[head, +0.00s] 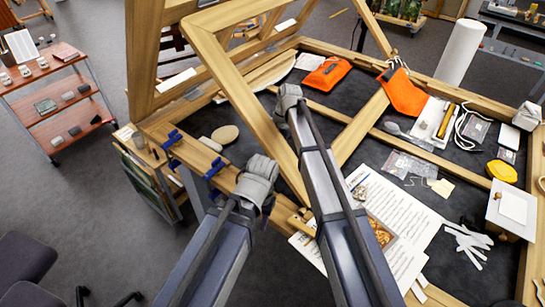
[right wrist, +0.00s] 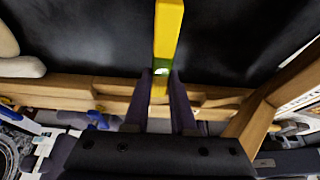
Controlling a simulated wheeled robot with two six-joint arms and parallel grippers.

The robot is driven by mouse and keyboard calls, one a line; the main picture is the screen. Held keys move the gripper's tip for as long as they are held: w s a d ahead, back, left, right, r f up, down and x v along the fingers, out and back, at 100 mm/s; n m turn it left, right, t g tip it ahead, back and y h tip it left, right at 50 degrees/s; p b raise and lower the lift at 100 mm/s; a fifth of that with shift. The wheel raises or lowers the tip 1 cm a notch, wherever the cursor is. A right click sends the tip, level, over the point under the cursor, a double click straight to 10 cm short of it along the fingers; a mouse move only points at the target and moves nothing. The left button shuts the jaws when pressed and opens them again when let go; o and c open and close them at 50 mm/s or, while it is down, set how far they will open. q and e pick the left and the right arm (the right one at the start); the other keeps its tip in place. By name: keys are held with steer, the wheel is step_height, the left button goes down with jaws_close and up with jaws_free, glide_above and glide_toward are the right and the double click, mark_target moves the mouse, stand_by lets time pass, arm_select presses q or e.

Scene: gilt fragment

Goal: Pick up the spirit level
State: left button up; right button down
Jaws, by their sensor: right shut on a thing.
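The spirit level (right wrist: 168,35), a slim yellow bar with a green vial, shows in the right wrist view. It stretches away from my right gripper (right wrist: 162,76), whose two dark fingers are shut on its near end. Black surface lies behind it; whether it touches that surface I cannot tell. In the head view my right arm's end (head: 290,98) is at the wooden frame, and neither its fingers nor the level can be made out. My left arm's end (head: 257,182) is near the bench's left edge; its fingers are hidden.
A slanted wooden frame (head: 235,88) stands close by my right arm. Blue clamps (head: 213,168) line the bench's left edge. Orange pouches (head: 327,74), printed sheets (head: 400,222) and a yellow-handled item (head: 446,121) lie on the dark bench top (head: 345,97).

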steer(key=w+d, duration=0.3)
steer(key=w, duration=0.1)
steer(key=w+d, duration=0.3)
steer(key=w, duration=0.2)
steer(key=w+d, duration=0.4)
steer(key=shift+w+f, duration=0.15)
steer(key=shift+w, duration=0.25)
steer(key=shift+w+d, duration=0.3)
